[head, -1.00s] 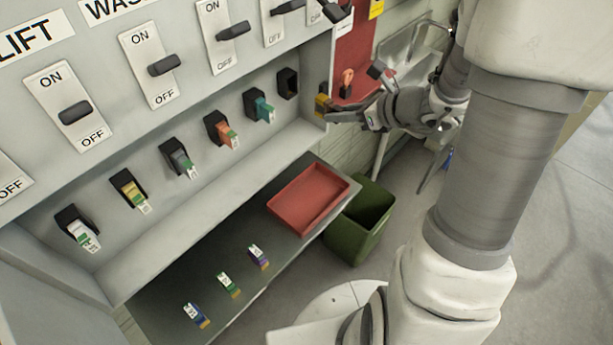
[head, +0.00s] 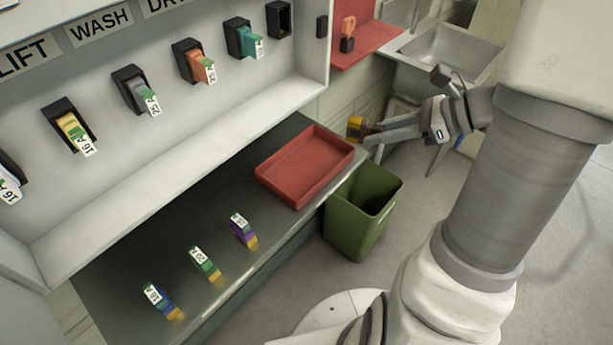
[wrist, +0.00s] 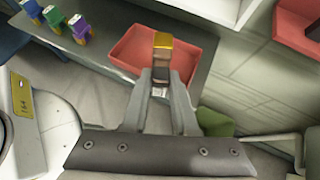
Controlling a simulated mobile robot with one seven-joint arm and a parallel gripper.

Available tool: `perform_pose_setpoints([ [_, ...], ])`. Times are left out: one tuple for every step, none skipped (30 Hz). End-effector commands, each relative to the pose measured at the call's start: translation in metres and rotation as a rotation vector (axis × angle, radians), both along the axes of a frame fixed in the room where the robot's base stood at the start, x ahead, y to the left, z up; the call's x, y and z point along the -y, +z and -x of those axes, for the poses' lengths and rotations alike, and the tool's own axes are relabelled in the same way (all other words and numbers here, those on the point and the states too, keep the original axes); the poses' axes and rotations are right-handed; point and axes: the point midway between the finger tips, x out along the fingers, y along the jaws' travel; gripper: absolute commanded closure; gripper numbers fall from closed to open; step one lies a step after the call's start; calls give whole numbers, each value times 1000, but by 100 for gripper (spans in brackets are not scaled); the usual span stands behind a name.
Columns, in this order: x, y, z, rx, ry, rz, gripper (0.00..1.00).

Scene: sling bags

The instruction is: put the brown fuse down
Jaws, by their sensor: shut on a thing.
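The brown fuse (head: 355,127) is held at the tips of my gripper (head: 364,134), with its yellow end outward. In the wrist view the fuse (wrist: 161,62) sits between the two fingers of my gripper (wrist: 161,82), showing a yellow end, a brown body and a dark band. My gripper is shut on it. In the head view it is in the air just right of the red tray (head: 263,184), near the tray's right corner and above the green bin. In the wrist view the fuse overlaps the tray (wrist: 128,52) in the picture.
Several fuses, such as the purple one (head: 243,230), lie on the dark shelf (head: 150,245) left of the tray. A green bin (head: 345,225) stands below the shelf's right end. The fuse panel (head: 190,110) has several fuses in sockets and an empty socket (head: 279,20). A sink (head: 450,55) is behind.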

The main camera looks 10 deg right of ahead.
Motion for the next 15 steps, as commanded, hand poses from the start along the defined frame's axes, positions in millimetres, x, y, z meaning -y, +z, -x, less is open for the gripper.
perform_pose_setpoints([
  [1, -4, 2, 1, 4, 0, 100],
  [0, -5, 2, 1, 7, 1, 100],
  [-2, -7, 1, 0, 10, 0, 100],
  [-5, -9, 0, 0, 12, 0, 100],
  [-9, -12, -2, 0, 13, -1, 100],
  [-15, -16, -5, 0, 14, -1, 100],
  [-20, -20, -8, -1, 15, -1, 100],
  [-26, -24, -11, -1, 16, -2, 100],
  [-35, -30, -16, -1, 16, -2, 100],
  [-41, -35, -20, -1, 16, -2, 100],
  [-47, -39, -23, -2, 16, -1, 100],
  [-55, -45, -28, -2, 17, -1, 100],
  [-61, -49, -32, -1, 16, -2, 100],
  [-66, -53, -35, -2, 16, -1, 100],
  [-73, -58, -39, -1, 15, -1, 100],
])
